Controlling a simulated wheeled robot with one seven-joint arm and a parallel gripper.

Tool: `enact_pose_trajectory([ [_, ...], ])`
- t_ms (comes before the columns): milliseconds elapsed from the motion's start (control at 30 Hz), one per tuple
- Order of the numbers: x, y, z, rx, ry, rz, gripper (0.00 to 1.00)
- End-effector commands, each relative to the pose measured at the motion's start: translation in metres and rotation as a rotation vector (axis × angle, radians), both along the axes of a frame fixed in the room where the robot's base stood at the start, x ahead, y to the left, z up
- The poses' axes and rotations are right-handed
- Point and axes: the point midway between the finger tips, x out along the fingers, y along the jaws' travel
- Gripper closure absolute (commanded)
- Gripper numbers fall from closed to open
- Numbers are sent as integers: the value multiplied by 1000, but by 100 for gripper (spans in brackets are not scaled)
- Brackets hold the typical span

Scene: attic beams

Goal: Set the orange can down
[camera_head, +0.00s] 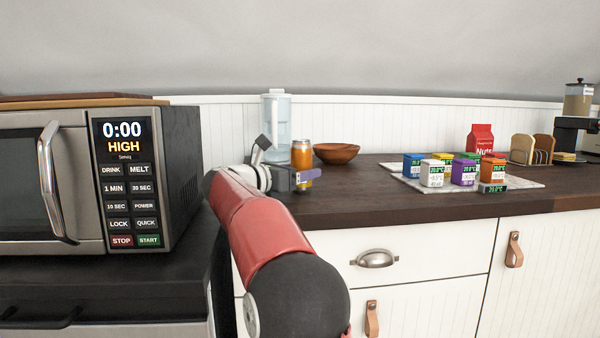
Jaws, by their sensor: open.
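The orange can (302,154) stands upright on the dark wooden counter (390,203), in front of the white wall. My gripper (307,179) is at the can's lower front, with its jaws open. A purple-grey finger shows in front of the can's base. The gripper and wrist hide the can's lower part, so I cannot tell whether a finger touches it.
A clear water jug (277,115) stands behind and left of the can, and a brown bowl (337,153) is close at its right. A microwave (155,165) is at left. Several small coloured boxes stand on a marble board (522,178) at right. Bare counter lies between.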

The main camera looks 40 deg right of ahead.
Motion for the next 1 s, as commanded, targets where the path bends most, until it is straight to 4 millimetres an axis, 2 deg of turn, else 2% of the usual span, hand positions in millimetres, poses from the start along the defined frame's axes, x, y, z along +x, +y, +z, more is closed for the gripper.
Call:
enact_pose_trajectory([
  [200, -2, 39, -1, -1, -2, 5, 31],
  [400, -4, 63, -1, 0, 0, 2, 31],
  [1000, -5, 68, 0, 0, 0, 1, 31],
])
